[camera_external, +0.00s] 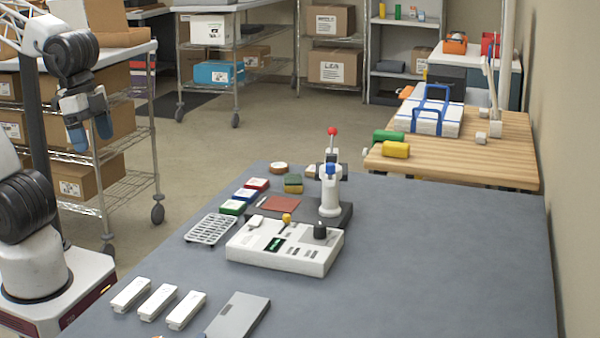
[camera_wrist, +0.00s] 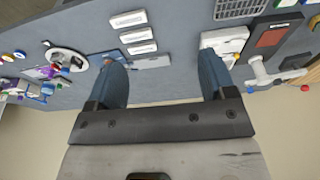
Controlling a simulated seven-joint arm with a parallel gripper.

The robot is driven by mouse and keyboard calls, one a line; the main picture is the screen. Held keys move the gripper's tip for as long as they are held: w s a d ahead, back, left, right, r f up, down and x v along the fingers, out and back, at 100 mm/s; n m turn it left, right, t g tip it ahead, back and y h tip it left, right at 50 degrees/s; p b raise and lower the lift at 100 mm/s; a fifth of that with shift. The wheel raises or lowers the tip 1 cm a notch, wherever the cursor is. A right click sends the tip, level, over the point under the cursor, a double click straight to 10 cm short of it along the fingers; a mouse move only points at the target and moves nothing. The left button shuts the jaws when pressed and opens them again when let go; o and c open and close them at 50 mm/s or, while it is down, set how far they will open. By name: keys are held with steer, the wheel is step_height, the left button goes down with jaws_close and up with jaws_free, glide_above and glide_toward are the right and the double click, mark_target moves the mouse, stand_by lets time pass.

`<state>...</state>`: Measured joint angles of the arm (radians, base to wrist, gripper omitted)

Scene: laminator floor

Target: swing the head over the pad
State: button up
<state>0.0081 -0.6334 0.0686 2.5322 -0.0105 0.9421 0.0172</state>
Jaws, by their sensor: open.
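The white press head (camera_external: 330,190) stands on a post at the right of a dark base (camera_external: 340,217), with a red-knobbed lever on top and a blue knob on it. The reddish-brown pad (camera_external: 281,204) lies flat on the base to the left of the head. The head is beside the pad, not above it. In the wrist view the head (camera_wrist: 262,76) and pad (camera_wrist: 271,37) show at the right. My gripper (camera_external: 90,122) is open and empty, high at the left, well away from both. Its two blue fingers also show in the wrist view (camera_wrist: 160,60).
A white control box (camera_external: 285,247) with a yellow knob stands in front of the base. A wire rack (camera_external: 211,229), colored ink pads (camera_external: 245,194) and white blocks (camera_external: 158,302) lie left and front. The blue-grey table (camera_external: 440,260) is clear at right.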

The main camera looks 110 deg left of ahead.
steer(key=c, duration=0.3)
steer(key=shift+w+r, duration=0.1)
steer(key=shift+w, duration=0.1)
steer(key=shift+c, duration=1)
steer(key=w+a+r+m, duration=0.1)
steer(key=w+a, duration=0.3)
steer(key=w, duration=0.4)
steer(key=w+a+r+m+g, duration=0.1)
steer(key=w+a+r, duration=0.15)
steer(key=w, duration=0.45)
steer(key=w+a+m, duration=0.1)
steer(key=w+a, duration=0.3)
steer(key=w, duration=0.4)
steer(key=w+a+f+m, duration=0.1)
steer(key=w+a+f, duration=0.1)
steer(key=w+a, duration=0.4)
steer(key=w+a+f+m+g, duration=0.1)
steer(key=w+a+f, duration=0.1)
steer(key=w+a, duration=0.4)
steer(key=w+a+f, duration=0.2)
steer(key=w+a, duration=0.4)
steer(key=shift+w+f+m+g, duration=0.3)
steer(key=shift+w+m, duration=0.05)
steer(key=shift+m, duration=0.05)
steer(key=shift+w+a+f, duration=0.15)
steer(key=shift+a, duration=0.1)
